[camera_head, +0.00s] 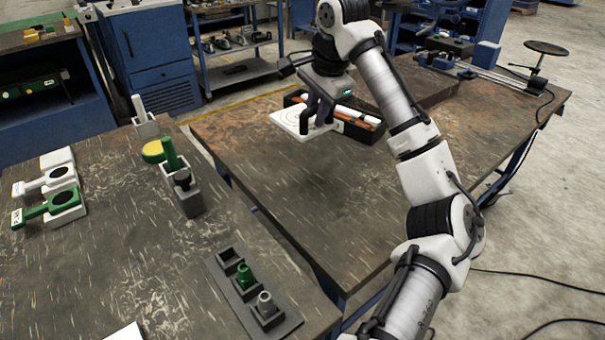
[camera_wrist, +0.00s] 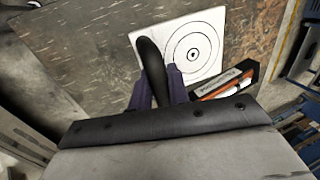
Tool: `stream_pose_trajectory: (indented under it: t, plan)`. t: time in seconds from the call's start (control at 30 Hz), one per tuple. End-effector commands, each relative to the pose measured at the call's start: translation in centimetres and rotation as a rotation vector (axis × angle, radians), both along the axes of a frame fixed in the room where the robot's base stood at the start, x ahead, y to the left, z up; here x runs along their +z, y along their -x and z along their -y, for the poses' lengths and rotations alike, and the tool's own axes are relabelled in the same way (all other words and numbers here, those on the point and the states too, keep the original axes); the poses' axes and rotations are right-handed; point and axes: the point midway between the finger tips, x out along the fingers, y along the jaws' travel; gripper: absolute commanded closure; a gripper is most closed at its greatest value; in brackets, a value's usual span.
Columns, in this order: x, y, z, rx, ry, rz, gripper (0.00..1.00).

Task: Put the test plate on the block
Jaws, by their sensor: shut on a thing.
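A white square plate with concentric black rings (camera_head: 288,120), which looks like the test plate, is at the far left of the right-hand table. It also shows in the wrist view (camera_wrist: 207,58). My gripper (camera_head: 317,116) is over its right part, fingers pointing down. In the wrist view my gripper (camera_wrist: 157,78) is shut on a black rounded bar (camera_wrist: 149,55), like a handle, which overlaps the plate's left edge. I cannot tell whether the bar is joined to the plate, or whether the plate touches the table. I cannot tell which thing is the block.
A black box with orange and white items (camera_head: 362,122) lies right beside the plate. The right table's front (camera_head: 330,215) is clear.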

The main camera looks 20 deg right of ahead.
Motion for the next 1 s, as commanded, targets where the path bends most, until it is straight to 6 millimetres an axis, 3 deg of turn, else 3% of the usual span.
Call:
stream_pose_trajectory:
  t: [0.1,0.4,1.0]
  plan:
    - [-3.3,0.1,0.0,0.0,-0.003,-0.002,1.0]
    - [-10.5,0.1,0.1,-0.002,0.0,-0.001,1.0]
    - [-17.3,0.0,0.0,0.0,0.001,0.001,1.0]
